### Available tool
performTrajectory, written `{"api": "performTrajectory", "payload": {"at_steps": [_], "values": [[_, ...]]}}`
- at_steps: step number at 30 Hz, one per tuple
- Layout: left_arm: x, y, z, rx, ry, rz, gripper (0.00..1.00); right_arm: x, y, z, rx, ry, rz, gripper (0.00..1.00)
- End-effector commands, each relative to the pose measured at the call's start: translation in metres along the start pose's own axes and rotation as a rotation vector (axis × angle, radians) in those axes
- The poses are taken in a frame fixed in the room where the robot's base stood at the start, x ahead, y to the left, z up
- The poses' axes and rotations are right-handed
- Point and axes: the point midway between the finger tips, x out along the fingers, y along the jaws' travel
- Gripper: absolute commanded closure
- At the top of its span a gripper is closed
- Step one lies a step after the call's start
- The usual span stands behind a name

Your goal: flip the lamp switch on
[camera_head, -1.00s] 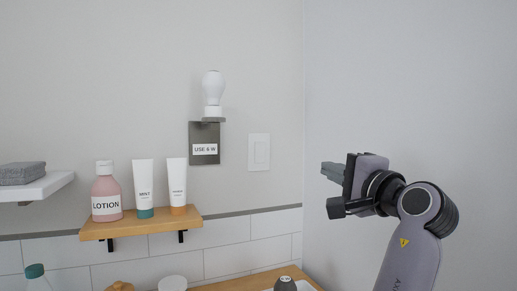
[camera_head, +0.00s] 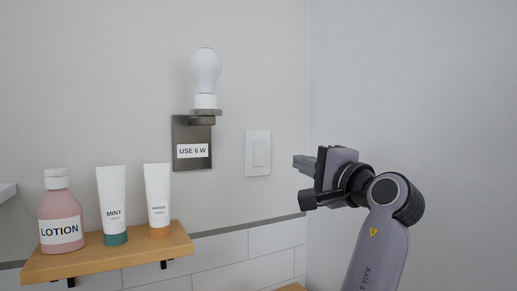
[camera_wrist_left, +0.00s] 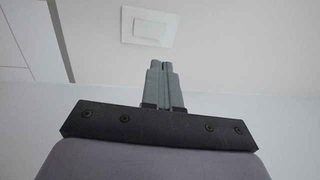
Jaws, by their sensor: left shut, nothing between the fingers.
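The white lamp switch (camera_head: 258,153) is a rocker on a rectangular plate on the wall, right of the lamp. In the left wrist view the switch (camera_wrist_left: 151,26) is beyond the fingertips, near the top. The lamp has a white, unlit-looking bulb (camera_head: 206,72) on a grey wall bracket (camera_head: 182,133) with a "USE 6 W" label. My left gripper (camera_head: 297,162) is to the right of the switch plate, pointing left toward the wall. Its grey fingers (camera_wrist_left: 161,68) are together and empty, with a visible gap to the switch. My right gripper is not in view.
A wooden shelf (camera_head: 100,254) at lower left holds a pink lotion bottle (camera_head: 60,208), a mint tube (camera_head: 112,200) and an orange-capped tube (camera_head: 158,195). The wall corner is just right of the switch. The wall around the switch is bare.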

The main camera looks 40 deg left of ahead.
Motion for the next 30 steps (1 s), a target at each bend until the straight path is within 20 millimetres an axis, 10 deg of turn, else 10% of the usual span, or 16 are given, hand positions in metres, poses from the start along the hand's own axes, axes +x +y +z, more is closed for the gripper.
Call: {"api": "performTrajectory", "payload": {"at_steps": [19,30], "values": [[0.004,-0.001,0.000,0.000,-0.001,0.000,1.00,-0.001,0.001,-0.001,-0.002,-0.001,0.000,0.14],[0.070,-0.003,0.001,0.002,-0.003,0.000,1.00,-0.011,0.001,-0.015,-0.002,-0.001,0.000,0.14]]}}
